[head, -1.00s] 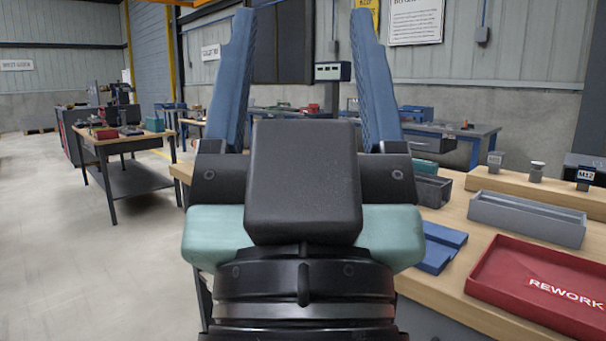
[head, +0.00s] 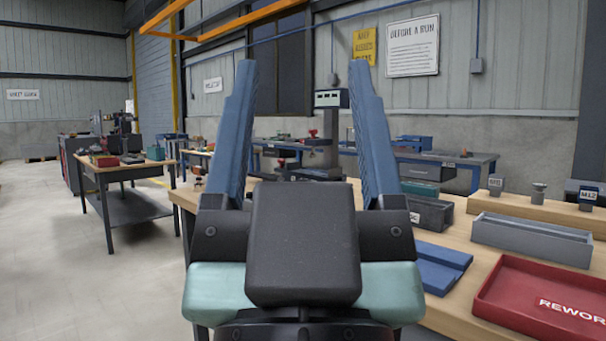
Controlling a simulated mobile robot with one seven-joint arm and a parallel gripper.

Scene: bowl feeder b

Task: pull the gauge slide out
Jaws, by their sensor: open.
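My gripper (head: 303,68) stands upright in the middle of the head view, its two blue fingers wide apart with nothing between them. Behind the gap, on the bench, a grey column device with a small display (head: 331,98) is in view, apart from the fingers. It has a dark base and a small red part at its left. I cannot make out for sure which part, if any, is the gauge slide. My gripper body hides the bench just in front of it.
On the wooden bench at the right are a red REWORK tray (head: 545,297), a grey bin (head: 531,239), a blue block (head: 440,266) and a dark bin (head: 429,212). A wooden rail (head: 535,205) holds small gauges. Open floor (head: 90,270) lies at the left, with another table (head: 122,178) beyond.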

